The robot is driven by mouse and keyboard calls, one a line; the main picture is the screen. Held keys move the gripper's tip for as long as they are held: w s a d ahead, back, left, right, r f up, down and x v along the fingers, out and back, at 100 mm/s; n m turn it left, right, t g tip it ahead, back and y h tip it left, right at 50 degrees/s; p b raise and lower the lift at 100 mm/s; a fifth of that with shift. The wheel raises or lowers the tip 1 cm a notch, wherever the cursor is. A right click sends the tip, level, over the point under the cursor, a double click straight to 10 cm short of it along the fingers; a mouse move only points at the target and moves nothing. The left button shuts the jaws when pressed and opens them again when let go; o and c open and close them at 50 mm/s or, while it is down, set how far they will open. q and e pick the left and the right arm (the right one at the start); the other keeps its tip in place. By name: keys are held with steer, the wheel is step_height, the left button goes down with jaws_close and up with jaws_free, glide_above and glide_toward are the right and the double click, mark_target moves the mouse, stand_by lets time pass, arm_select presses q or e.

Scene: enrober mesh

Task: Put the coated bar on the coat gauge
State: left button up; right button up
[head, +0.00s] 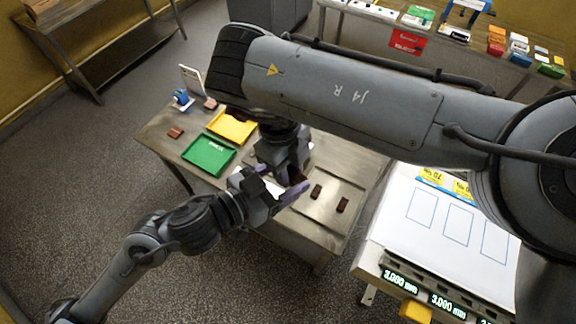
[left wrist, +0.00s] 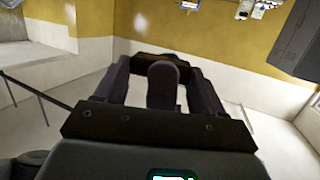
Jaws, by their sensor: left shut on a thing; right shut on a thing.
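My left gripper (head: 274,185) reaches in from the left, over the steel table, with pale purple fingertips. My right gripper (head: 290,176) comes down from above and meets it at nearly the same spot. Both are shut on what seems to be one dark brown coated bar (head: 299,179), mostly hidden by the fingers. In the left wrist view, a dark rounded shape between my left gripper's fingers (left wrist: 163,85) is hard to identify. The coat gauge (head: 392,224) is a white board at right with blue outlined rectangles and readouts showing 3.000 mm.
Two dark bars (head: 316,191) (head: 343,205) lie on the steel table's right part (head: 325,215). A green tray (head: 209,155), a yellow tray (head: 232,126) and a reddish-brown bar (head: 175,132) are at its left. A gap separates the table from the gauge. My right arm spans above.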

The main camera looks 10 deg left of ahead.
arm_select(q)
steer(key=o, duration=0.9)
arm_select(e)
steer(key=shift+a, duration=0.1)
